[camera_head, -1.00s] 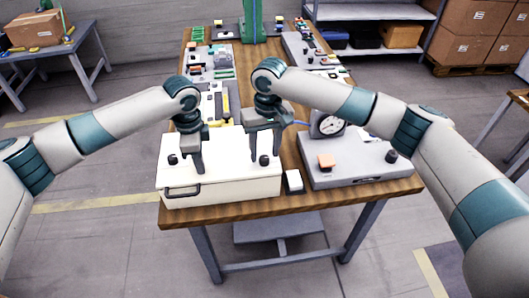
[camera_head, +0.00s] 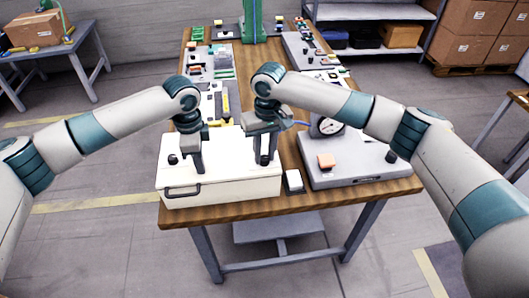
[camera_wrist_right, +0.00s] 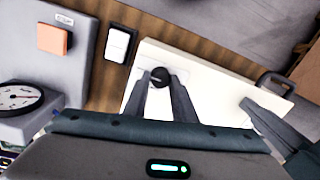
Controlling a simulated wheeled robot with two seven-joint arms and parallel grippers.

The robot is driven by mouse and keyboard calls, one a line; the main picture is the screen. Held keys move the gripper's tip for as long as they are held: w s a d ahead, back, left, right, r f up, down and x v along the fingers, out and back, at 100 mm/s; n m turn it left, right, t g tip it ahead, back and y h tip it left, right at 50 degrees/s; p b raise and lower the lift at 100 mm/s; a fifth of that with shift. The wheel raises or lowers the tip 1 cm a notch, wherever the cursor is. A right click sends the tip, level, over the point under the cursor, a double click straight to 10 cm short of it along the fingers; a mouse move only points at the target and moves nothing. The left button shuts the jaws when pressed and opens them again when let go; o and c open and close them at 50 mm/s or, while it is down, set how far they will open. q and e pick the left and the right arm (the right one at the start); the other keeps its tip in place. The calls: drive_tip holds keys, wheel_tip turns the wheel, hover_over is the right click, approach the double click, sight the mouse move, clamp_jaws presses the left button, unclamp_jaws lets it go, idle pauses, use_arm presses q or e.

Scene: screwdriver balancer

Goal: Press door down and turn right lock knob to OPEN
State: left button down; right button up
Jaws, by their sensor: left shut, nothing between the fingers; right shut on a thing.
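The white box (camera_head: 228,188) with its door on top and a dark front handle (camera_head: 182,191) sits at the near left of the wooden table. A black left knob (camera_head: 173,158) stands clear on the door. My left gripper (camera_head: 197,172) is shut and empty, its tips down at the door's surface near the front; contact cannot be told for sure. My right gripper (camera_head: 264,162) is shut on the black right lock knob, which shows between its fingers in the right wrist view (camera_wrist_right: 159,78). Any lock markings are too small or hidden to read.
A grey unit (camera_head: 350,168) with an orange button (camera_head: 326,161), a black knob (camera_head: 391,156) and a dial gauge (camera_head: 329,126) stands to the right. A small white switch (camera_head: 294,181) lies between it and the box. Tools and parts fill the table behind.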

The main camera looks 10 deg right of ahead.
use_arm(q)
drive_tip(key=shift+s+f, duration=0.1)
drive_tip(key=shift+f, duration=0.05)
use_arm(e)
drive_tip(key=shift+n, duration=0.4)
drive_tip(key=n, duration=0.3)
drive_tip(key=shift+a, duration=0.1)
drive_tip(key=n, duration=0.9)
drive_tip(key=shift+a, duration=0.15)
drive_tip(key=n, duration=0.5)
drive_tip(key=shift+s+h, duration=0.1)
drive_tip(key=shift+h, duration=0.2)
drive_tip(key=o, duration=1)
drive_tip(key=shift+o, duration=0.2)
drive_tip(key=shift+r, duration=0.15)
